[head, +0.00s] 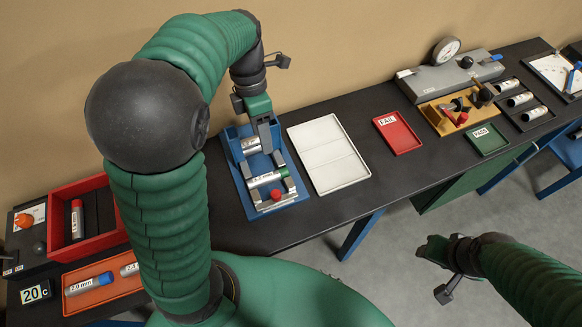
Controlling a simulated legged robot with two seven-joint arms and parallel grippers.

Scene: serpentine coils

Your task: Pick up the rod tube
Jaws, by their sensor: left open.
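Several labelled tubes could be the rod tube; I cannot tell which one is meant. A silver tube with a green end (266,180) lies across the blue stand (238,182). Another silver tube (250,145) lies at the back of the stand, partly hidden by my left gripper (266,138). That gripper is open and points down over the back of the stand; contact with the tube cannot be made out. A tube marked 2.0 mm with a blue end (90,284) lies in the orange tray (73,304). My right gripper (440,262) hangs over the floor, away from the table.
A white two-part tray (328,155) stands right of the stand. Beyond it are a red FAIL tray (398,133), a green PASS tray (487,140) and a dial gauge fixture (448,75). A red bin (98,236) stands at left. My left arm hides part of the table.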

